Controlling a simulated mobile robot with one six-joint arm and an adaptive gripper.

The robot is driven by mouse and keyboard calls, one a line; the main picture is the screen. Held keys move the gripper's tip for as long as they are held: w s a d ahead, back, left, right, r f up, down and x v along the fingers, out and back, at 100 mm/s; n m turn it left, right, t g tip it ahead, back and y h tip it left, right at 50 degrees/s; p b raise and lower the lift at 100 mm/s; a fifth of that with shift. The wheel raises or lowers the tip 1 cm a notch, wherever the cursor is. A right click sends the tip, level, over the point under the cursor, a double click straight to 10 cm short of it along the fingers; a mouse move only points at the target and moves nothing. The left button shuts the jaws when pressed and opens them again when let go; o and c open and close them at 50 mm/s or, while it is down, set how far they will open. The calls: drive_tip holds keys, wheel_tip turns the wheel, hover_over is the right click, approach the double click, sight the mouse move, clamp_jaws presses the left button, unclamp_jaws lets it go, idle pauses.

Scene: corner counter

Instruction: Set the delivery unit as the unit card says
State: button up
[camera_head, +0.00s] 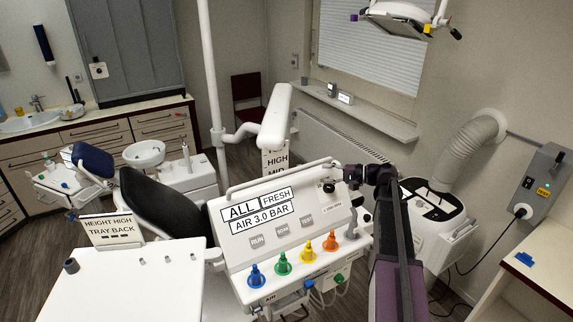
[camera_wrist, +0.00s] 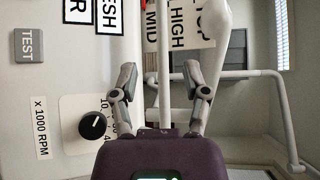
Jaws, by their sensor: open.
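The delivery unit (camera_head: 240,268) has a sloped white panel with signs "ALL FRESH" and "AIR 3.0 BAR". Grey buttons, one marked TEST (camera_wrist: 28,46), sit below the signs. A black knob (camera_head: 328,187) is at the panel's upper right; the wrist view shows it (camera_wrist: 92,125) beside "X 1000 RPM". A white card (camera_head: 112,230) at left reads "HEIGHT HIGH", "TRAY BACK". My gripper (camera_head: 350,174) is open at the panel's upper right corner. In the wrist view, a white bar (camera_wrist: 165,60) shows between its fingers (camera_wrist: 163,88); contact cannot be told.
Blue (camera_head: 256,277), green (camera_head: 282,265), yellow and orange holders line the panel's front. A white post sign (camera_head: 275,160) reading "HIGH", "MID" stands behind the panel. A suction unit (camera_head: 440,205) with a hose is at right. A white tray top (camera_head: 130,285) fills the front left.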

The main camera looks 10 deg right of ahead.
sight(291, 173)
drive_tip(key=shift+w+a, duration=0.1)
idle(0.4)
drive_tip(key=shift+b+x, duration=1)
drive_tip(key=shift+x, duration=5.75)
clamp_jaws()
